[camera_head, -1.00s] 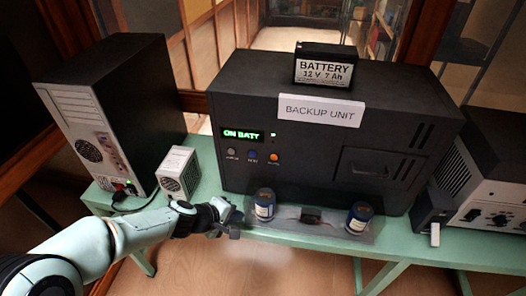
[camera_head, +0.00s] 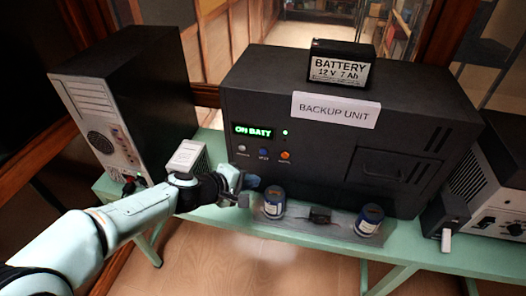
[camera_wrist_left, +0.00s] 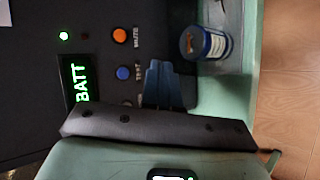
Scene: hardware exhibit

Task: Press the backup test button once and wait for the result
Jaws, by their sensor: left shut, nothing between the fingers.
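The black backup unit (camera_head: 228,110) stands on the green bench, its display (camera_head: 253,131) lit green with "ON BATT". Below the display are a grey button (camera_head: 242,148), a blue button (camera_head: 263,151) and an orange button (camera_head: 285,155). In the left wrist view the blue button (camera_wrist_left: 123,73) is labelled TEST and the orange one (camera_wrist_left: 119,35) MUTE. My left gripper (camera_head: 250,183) is shut and empty, low in front of the panel, below the buttons. In the left wrist view its fingers (camera_wrist_left: 163,85) show beside the blue button, apart from it in the picture. My right gripper is out of view.
A tray with two blue jars (camera_head: 273,202) (camera_head: 369,219) lies before the unit, close to my left gripper. A small white box (camera_head: 187,160) and a black computer tower (camera_head: 120,110) stand at left. A battery (camera_head: 341,65) sits on top. Grey equipment (camera_head: 490,205) stands at right.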

